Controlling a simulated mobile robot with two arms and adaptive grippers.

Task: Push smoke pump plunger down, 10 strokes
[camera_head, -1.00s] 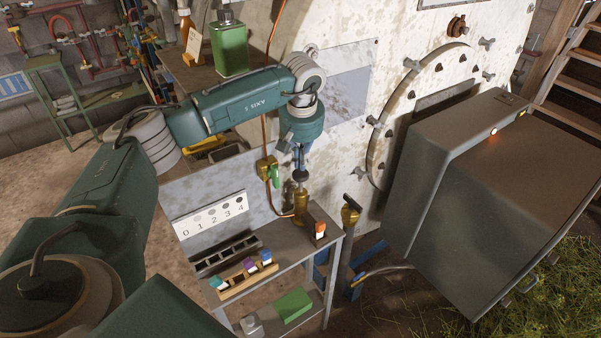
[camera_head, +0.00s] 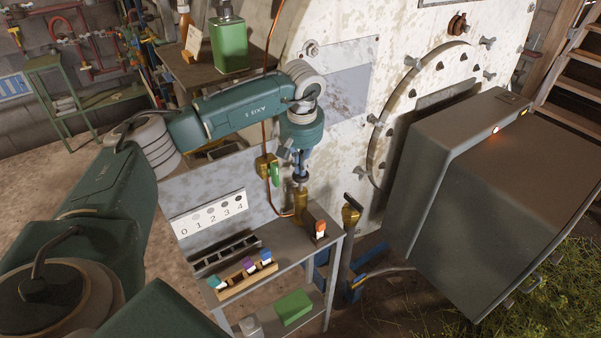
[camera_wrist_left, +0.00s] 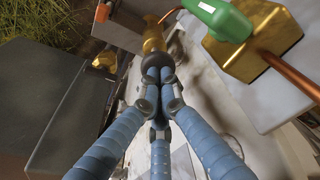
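The smoke pump (camera_head: 300,203) is a small brass body on the right part of the grey bench top. Its dark round plunger knob (camera_head: 300,180) sits just above the brass, with little rod showing between. My left gripper (camera_head: 299,163) points down right above the knob, its blue fingers drawn together. In the left wrist view, the shut fingertips (camera_wrist_left: 157,76) meet at the dark knob (camera_wrist_left: 156,61) and seem to touch its top, with the brass pump (camera_wrist_left: 153,36) beyond. The fingers do not wrap around the knob. My right gripper is not in view.
A brass valve with a green handle (camera_head: 274,174) and copper pipe stands close left of the pump. A 0-to-4 scale card (camera_head: 211,213), a rack of coloured-cap vials (camera_head: 247,278) and an orange-capped vial (camera_head: 320,229) are nearby. A large dark box (camera_head: 480,190) fills the right.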

